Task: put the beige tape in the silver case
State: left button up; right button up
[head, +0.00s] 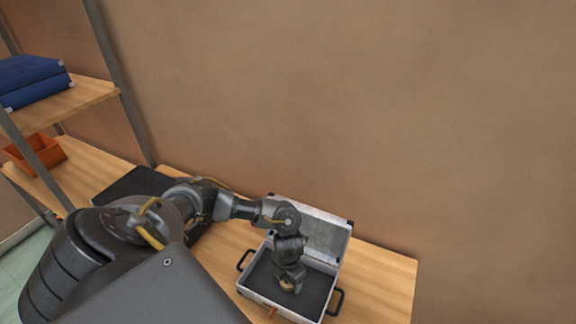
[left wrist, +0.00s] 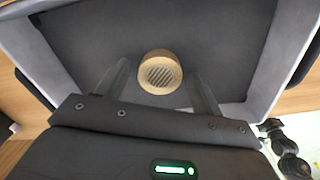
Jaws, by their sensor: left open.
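The silver case (head: 325,215) stands open on the wooden bench, its lid raised at the back and its inside lined dark grey. My left gripper (head: 289,284) points down into the case. In the left wrist view the beige tape (left wrist: 160,72), a round roll with a striped centre, shows against the dark lining of the case (left wrist: 283,60). The open fingers of my left gripper (left wrist: 158,90) are on either side of the tape, with gaps visible between. Whether the tape rests on the case floor is hard to tell. My right gripper is not seen.
A dark flat panel (head: 135,186) lies on the bench at left, partly behind my arm. An orange bin (head: 38,152) and blue folded items (head: 30,75) sit on the shelves at far left. The bench (head: 385,285) is bare right of the case, with the wall behind.

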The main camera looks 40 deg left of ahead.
pick_arm(q)
jog(key=shift+r, duration=0.25)
notch_tip(320, 180, up, 12)
jog(key=shift+f+p, duration=0.15)
jog(key=shift+p, duration=0.3)
